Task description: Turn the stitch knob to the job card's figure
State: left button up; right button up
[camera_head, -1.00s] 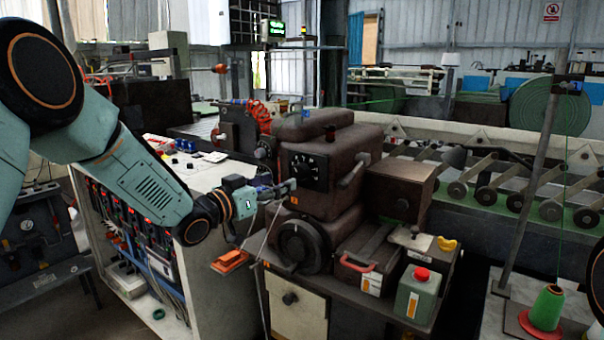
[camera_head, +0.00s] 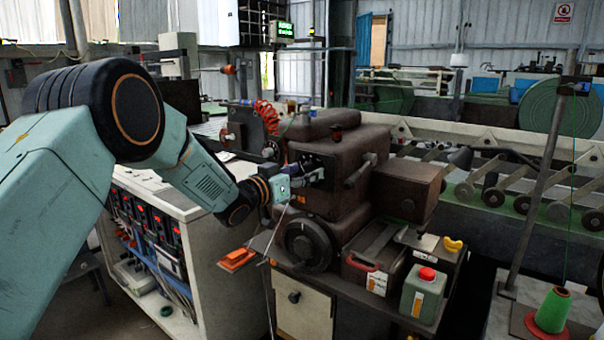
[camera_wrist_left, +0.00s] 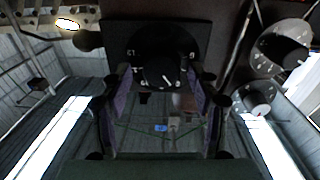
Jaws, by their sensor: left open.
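The stitch knob (camera_wrist_left: 160,72) is black with a white pointer line, on a dark square dial plate (camera_wrist_left: 190,38) with white marks in the left wrist view. The pointer slants; the marks are too small to read surely. My left gripper (camera_wrist_left: 163,90) is open, its two fingers on either side of the knob; I cannot tell whether they touch it. In the head view the left gripper (camera_head: 312,172) is at the dial plate (camera_head: 326,160) on the brown machine head (camera_head: 345,185) and hides the knob. I cannot make out a job card. My right gripper is not in view.
Two more round dials (camera_wrist_left: 282,47) sit to the right in the wrist view. A handwheel (camera_head: 308,245) is below the gripper. A green bottle with a red cap (camera_head: 423,293) stands on the machine's bench. A control cabinet (camera_head: 150,195) stands left, under my arm.

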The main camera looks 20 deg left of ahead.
pick_arm(q)
jog(key=shift+w+f, duration=0.2)
jog(key=shift+c, duration=1.3)
jog(key=shift+s+a+r, duration=0.1)
jog(key=shift+s+r, duration=0.05)
jog(key=shift+s, duration=0.1)
jog(key=c, duration=0.9)
